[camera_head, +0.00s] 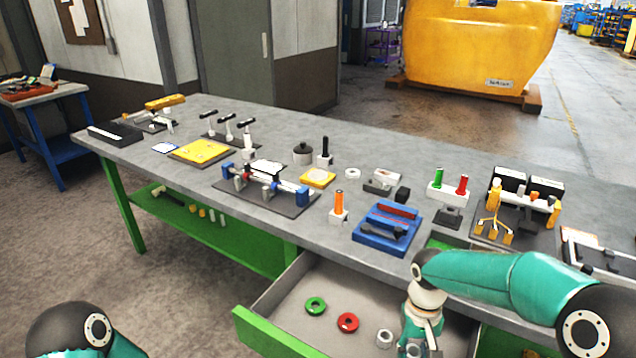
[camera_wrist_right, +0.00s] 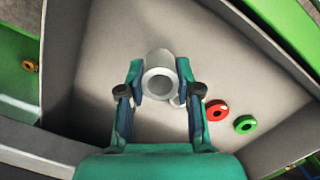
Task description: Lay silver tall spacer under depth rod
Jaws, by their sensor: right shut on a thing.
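My right gripper (camera_head: 420,340) is down inside the open drawer (camera_head: 290,290). In the right wrist view its two fingers (camera_wrist_right: 160,88) are shut on a silver hollow cylinder, the tall spacer (camera_wrist_right: 158,62), gripped from both sides with its bore facing the camera. In the head view the spacer is mostly hidden by the gripper. I cannot tell for certain which item on the bench is the depth rod. My left gripper is out of view; only part of that arm shows at lower left.
The drawer also holds a green ring (camera_head: 315,306), a red ring (camera_head: 347,322) and a low silver ring (camera_head: 385,338). The grey bench (camera_head: 320,225) above carries a blue tray (camera_head: 385,238), an orange-handled piece (camera_head: 339,205) and a rod fixture (camera_head: 265,188). The drawer's left floor is clear.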

